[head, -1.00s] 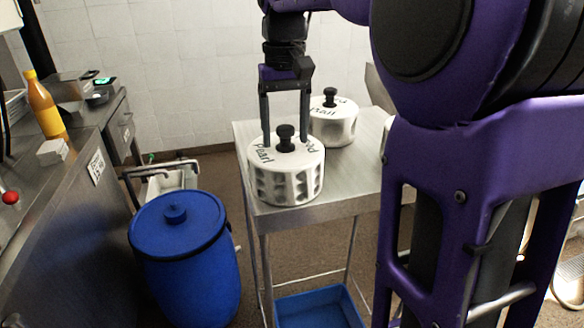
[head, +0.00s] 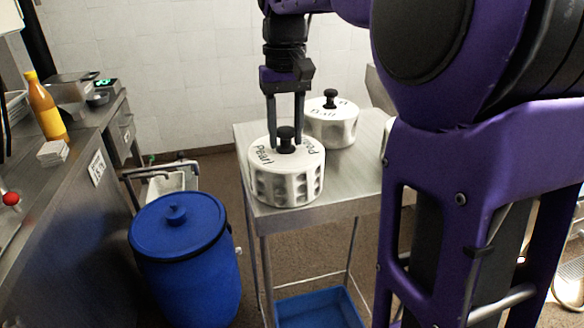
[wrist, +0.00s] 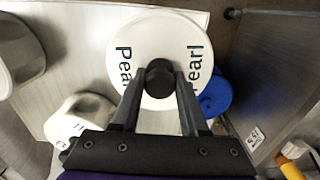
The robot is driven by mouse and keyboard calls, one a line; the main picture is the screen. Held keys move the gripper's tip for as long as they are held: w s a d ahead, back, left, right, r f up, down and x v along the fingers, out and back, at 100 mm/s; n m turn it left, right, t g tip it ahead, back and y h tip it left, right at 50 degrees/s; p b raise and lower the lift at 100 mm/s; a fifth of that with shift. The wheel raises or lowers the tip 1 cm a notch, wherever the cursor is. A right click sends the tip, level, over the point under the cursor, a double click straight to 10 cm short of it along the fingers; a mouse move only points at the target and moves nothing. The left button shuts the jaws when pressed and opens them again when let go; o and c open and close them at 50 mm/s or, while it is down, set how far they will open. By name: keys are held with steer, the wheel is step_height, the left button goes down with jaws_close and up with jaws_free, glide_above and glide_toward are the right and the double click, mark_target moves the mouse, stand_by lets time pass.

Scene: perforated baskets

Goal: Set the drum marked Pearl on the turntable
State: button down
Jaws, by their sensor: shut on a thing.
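The drum marked Pearl (head: 287,185) is a white lidded cylinder with dimpled sides and a black knob. It sits at the near left corner of a steel table in the head view. My gripper (head: 286,143) is above it, its fingers pointing down and shut on the black knob. In the wrist view, my gripper (wrist: 160,82) has the knob between its fingertips, and the word Pearl shows twice on the white lid (wrist: 155,30). I cannot make out a turntable in these frames.
A second white drum (head: 331,125) stands behind on the steel table (head: 350,175); its lettering is unclear. Part of another sits at the table's right, mostly hidden by my arm. A blue barrel (head: 185,265) stands left of the table. A counter (head: 75,215) with a bottle (head: 46,108) is at far left.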

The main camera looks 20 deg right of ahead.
steer(key=shift+r, duration=0.3)
steer(key=shift+r+p, duration=2.05)
steer(key=shift+p, duration=0.3)
stand_by(0.5)
